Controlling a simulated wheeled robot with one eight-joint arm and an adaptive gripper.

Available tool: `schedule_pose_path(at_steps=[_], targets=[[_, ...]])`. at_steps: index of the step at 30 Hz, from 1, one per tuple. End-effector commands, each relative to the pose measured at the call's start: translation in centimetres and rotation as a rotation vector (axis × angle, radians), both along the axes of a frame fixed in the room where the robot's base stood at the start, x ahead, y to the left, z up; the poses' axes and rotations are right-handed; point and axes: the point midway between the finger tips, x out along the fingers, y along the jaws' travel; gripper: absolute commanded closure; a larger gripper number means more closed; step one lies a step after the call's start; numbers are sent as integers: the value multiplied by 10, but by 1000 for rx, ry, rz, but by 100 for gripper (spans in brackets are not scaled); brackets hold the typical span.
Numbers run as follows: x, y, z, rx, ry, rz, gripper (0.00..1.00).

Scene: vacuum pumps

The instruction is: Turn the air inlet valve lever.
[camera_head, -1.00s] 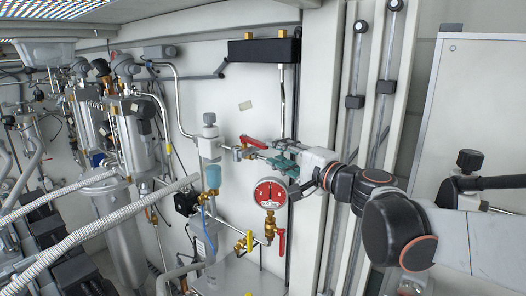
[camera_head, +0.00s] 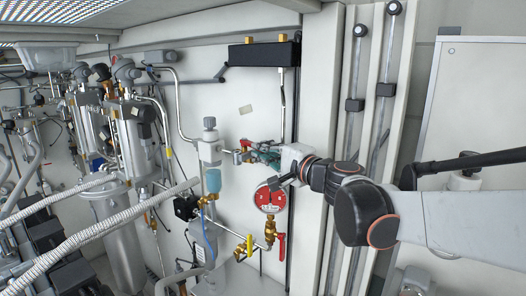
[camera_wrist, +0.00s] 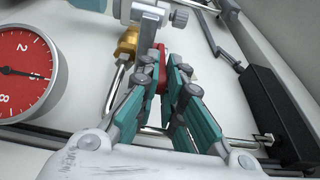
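The red valve lever (camera_head: 246,143) sits on a small horizontal valve at mid-height on the back panel, right of a grey block with a knob. In the wrist view the red lever (camera_wrist: 163,63) runs between the two teal-padded fingers. My gripper (camera_head: 260,152) reaches in from the right and hides part of the lever. In the wrist view my gripper (camera_wrist: 167,72) is closed in around the lever, with little gap at the tips. A brass fitting (camera_wrist: 128,42) shows beside the fingers at left.
A red pressure gauge (camera_head: 268,199) is just below my gripper and is partly covered by my arm; it shows at left in the wrist view. A black box (camera_head: 264,50) hangs above. A red hanging handle (camera_head: 282,246) and yellow handle (camera_head: 249,244) are below.

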Motion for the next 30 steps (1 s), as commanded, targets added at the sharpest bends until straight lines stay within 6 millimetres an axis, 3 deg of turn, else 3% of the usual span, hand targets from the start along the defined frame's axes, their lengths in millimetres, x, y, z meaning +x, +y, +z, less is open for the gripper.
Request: schedule_pose_path(at_steps=[25,26,28,30], targets=[[-7,11,0,-1,1,-132,100],[-7,11,0,-1,1,-132,87],[-7,11,0,-1,1,-132,72],[-7,11,0,-1,1,-132,72]])
